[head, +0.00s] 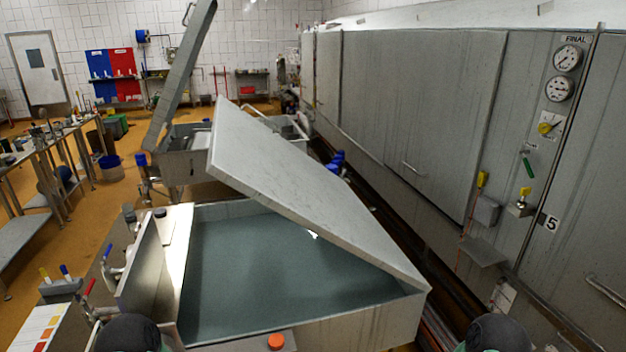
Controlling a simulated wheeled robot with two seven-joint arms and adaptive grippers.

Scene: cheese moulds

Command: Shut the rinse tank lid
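A steel tank (360,328) stands right in front of me, with blue-green water (270,270) in it. I take it as the rinse tank, though I can read no label on it. Its flat grey lid (300,185) is partly open. The lid slants up from the tank's right side, and its raised edge is at the upper left, above the tank's far end. Neither of my grippers is in view. Only dark rounded parts of my arms show at the bottom edge, left and right of centre.
A second tank (185,165) behind has a steep raised lid (180,75). A long steel cabinet (420,110) with gauges (567,58) runs along the right. Taps and coloured handles (88,287) line the left side. An orange knob (276,341) sits at the near rim. Left floor is partly clear.

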